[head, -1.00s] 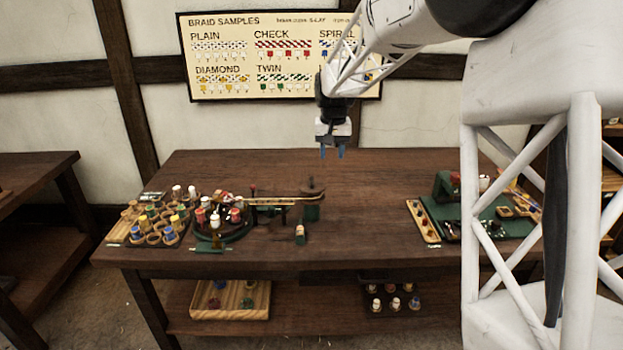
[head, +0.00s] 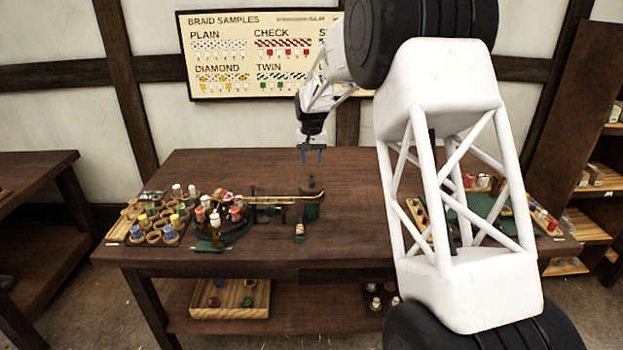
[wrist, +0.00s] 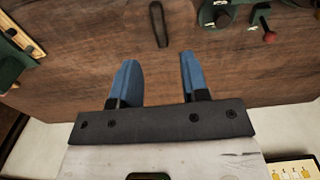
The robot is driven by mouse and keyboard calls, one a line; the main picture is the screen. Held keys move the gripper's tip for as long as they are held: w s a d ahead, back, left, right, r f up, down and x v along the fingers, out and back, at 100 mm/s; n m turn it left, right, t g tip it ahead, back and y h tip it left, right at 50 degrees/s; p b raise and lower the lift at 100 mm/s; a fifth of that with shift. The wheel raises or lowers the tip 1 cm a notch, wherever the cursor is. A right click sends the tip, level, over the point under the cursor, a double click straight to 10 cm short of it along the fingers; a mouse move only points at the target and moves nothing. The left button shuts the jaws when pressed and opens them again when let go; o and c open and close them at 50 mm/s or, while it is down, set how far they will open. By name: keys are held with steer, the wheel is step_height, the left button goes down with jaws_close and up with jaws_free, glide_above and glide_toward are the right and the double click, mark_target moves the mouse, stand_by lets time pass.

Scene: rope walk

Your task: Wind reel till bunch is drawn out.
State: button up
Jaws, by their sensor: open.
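The bunch cannot be made out.
A rack of coloured bobbins (head: 155,222) stands at the left. A small upright piece (head: 299,232) stands in front of the reel stand. My arm covers part of the green board (head: 486,204) at the right. The table behind the machine is clear.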

mark_target(312, 179)
steer(key=shift+f, duration=0.1)
steer(key=shift+f, duration=3.8)
jaws_close()
